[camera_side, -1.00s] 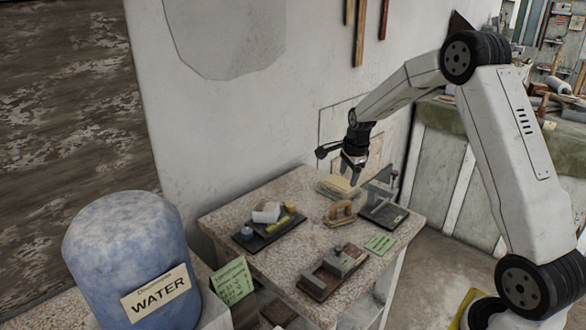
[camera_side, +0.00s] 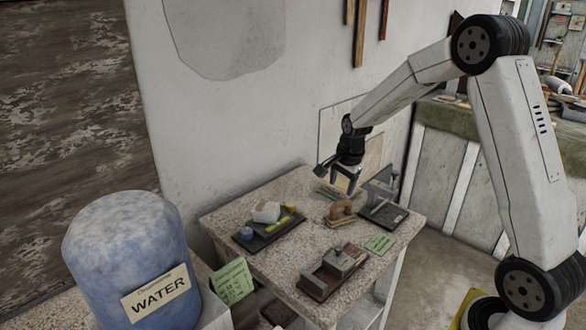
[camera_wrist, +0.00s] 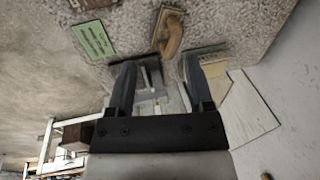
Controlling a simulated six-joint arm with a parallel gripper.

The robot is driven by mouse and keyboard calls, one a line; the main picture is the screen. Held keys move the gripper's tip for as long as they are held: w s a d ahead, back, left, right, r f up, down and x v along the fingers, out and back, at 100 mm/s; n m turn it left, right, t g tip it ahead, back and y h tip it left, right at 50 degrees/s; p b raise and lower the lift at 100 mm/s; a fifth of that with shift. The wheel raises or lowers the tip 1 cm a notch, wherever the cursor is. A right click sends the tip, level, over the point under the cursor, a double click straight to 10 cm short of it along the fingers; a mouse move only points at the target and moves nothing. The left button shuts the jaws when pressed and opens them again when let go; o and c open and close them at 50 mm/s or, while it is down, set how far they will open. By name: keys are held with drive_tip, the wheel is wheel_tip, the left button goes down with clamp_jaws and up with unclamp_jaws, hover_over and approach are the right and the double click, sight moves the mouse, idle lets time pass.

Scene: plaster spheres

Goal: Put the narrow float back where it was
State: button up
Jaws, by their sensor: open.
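A float with a curved wooden handle (camera_side: 341,210) lies on the speckled tabletop, left of a dark stand (camera_side: 386,214) with an upright post and plate. It also shows in the wrist view (camera_wrist: 170,32), beyond my fingertips. I cannot tell for certain whether it is the narrow float. My gripper (camera_side: 344,184) is open and empty, pointing down above the back of the table. In the wrist view, the open fingers (camera_wrist: 159,64) frame part of the stand. A flat piece (camera_side: 327,194) lies below and behind my gripper, partly hidden by it.
A dark tray (camera_side: 258,240) with a white block and small items lies at the left. A brown block holder (camera_side: 318,284) sits at the front and a green card (camera_side: 380,243) right of it. A blue water barrel (camera_side: 130,250) stands left of the table. The wall is close behind.

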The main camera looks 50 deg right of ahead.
drive_tip(key=s+a+n, duration=1.6)
drive_tip(key=a+n, duration=0.1)
drive_tip(key=shift+s+f+n+y, duration=0.3)
drive_tip(key=shift+f+n+y, duration=0.1)
drive_tip(key=shift+f, duration=0.05)
